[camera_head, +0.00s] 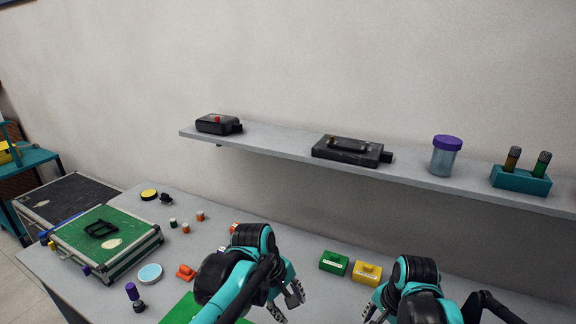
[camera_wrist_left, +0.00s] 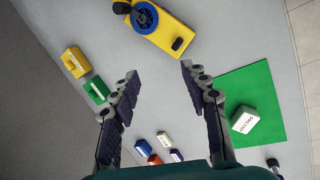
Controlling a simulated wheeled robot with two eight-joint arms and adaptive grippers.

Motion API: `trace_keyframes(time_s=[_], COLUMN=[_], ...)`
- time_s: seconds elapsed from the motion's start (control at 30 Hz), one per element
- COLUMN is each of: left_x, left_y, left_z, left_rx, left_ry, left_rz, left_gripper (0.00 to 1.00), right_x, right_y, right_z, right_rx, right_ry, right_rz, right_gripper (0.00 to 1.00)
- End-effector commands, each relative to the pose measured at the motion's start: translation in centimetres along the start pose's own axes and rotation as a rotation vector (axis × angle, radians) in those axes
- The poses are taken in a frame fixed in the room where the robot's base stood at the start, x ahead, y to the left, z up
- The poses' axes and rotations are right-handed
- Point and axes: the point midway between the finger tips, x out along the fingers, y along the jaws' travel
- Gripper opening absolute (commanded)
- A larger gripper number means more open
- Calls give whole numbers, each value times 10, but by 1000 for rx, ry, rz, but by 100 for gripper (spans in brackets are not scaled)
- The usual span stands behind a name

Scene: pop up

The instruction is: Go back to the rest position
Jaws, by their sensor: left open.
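My left gripper (camera_head: 287,304) reaches over the table from the lower middle of the head view. In the left wrist view the left gripper (camera_wrist_left: 158,88) has its two fingers wide apart, with nothing between them but bare table. My right arm (camera_head: 417,285) shows at the lower right of the head view. Its gripper (camera_head: 374,312) is only partly in the picture, at the bottom edge, and its jaws cannot be judged.
A shelf (camera_head: 290,148) runs along the wall above the table. A green block (camera_head: 334,263) and a yellow block (camera_head: 366,273) stand between the arms. A green-topped case (camera_head: 128,226) lies at left. A yellow device (camera_wrist_left: 165,27) and green mat (camera_wrist_left: 262,84) flank the left gripper.

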Motion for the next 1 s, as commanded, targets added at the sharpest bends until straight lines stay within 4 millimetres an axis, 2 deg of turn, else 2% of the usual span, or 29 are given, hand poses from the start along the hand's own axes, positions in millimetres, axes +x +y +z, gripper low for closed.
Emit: trace_keyframes(time_s=[0.03,0.2,0.4,0.5,0.6,0.7,1.0], left_x=[-12,-37,-45,-44,-42,-41,-41], left_y=[-23,-92,-166,-191,-206,-212,-213], left_z=[-6,-23,-34,-36,-38,-39,-39], left_rx=[62,326,621,728,797,830,837], left_ry=[46,224,429,499,543,562,565], left_rz=[21,55,12,-24,-51,-67,-69], left_gripper=[45,45,45,45,45,45,45], right_x=[-8,-27,-36,-37,-37,-37,-37], right_y=[6,22,42,48,52,53,53], right_z=[11,37,62,70,74,76,76], right_rx=[-91,-430,-794,-923,-1005,-1043,-1050], right_ry=[28,147,298,357,397,415,418], right_rz=[-24,-98,-148,-158,-161,-161,-162], right_gripper=[42,42,42,42,42,42,42])
